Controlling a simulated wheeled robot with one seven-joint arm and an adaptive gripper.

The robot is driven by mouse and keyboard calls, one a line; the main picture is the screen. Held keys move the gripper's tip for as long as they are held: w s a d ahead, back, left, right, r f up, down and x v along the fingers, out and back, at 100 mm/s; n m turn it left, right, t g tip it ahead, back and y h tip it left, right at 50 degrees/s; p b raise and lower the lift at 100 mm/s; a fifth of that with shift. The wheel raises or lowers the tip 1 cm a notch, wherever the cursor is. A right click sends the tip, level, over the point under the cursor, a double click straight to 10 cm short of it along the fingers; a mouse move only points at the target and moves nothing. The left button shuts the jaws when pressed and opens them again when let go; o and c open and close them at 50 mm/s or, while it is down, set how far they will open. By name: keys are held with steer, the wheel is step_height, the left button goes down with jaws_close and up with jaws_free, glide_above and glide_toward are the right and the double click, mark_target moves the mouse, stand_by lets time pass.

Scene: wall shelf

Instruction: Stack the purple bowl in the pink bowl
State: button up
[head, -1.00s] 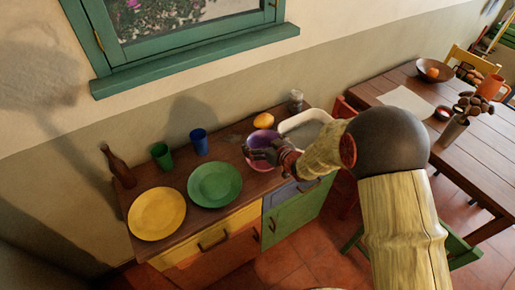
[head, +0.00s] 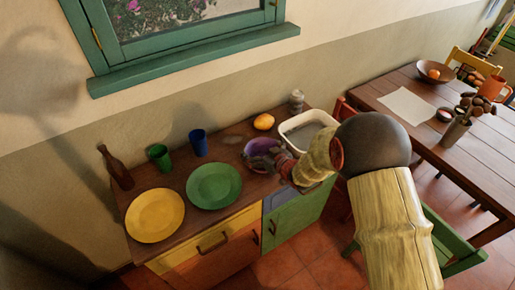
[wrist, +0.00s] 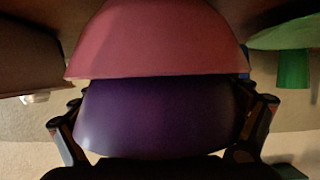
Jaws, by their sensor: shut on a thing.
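The purple bowl (head: 258,146) is at my gripper (head: 268,158) over the right part of the wooden counter. In the wrist view the purple bowl (wrist: 160,118) fills the space between my two fingers, which are shut on it. The pink bowl (wrist: 160,42) stands against it in that view, its rim crossing in front of the purple bowl and hiding part of it. In the head view the pink bowl is mostly hidden by the purple bowl and my gripper. I cannot tell whether the purple bowl rests on the pink bowl's inside.
A white basin (head: 306,128) and an orange fruit (head: 264,122) are close by. A green plate (head: 213,186), a yellow plate (head: 155,215), a blue cup (head: 198,143), a green cup (head: 159,157) and a brown bottle (head: 116,168) stand to the left.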

steer(key=shift+f, duration=0.25)
steer(key=o, duration=1.1)
steer(key=shift+f, duration=0.15)
steer(key=shift+c, duration=0.2)
steer(key=shift+s, duration=0.1)
steer(key=shift+r, duration=0.2)
steer(key=shift+s+d+r+p, duration=0.1)
steer(key=shift+d+r+p, duration=0.05)
steer(key=shift+r+p, duration=0.2)
steer(key=shift+s+d+r+p, duration=0.15)
steer(key=shift+r+p, duration=0.1)
steer(key=shift+r, duration=0.2)
steer(key=p+v, duration=0.2)
steer(key=v, duration=0.9)
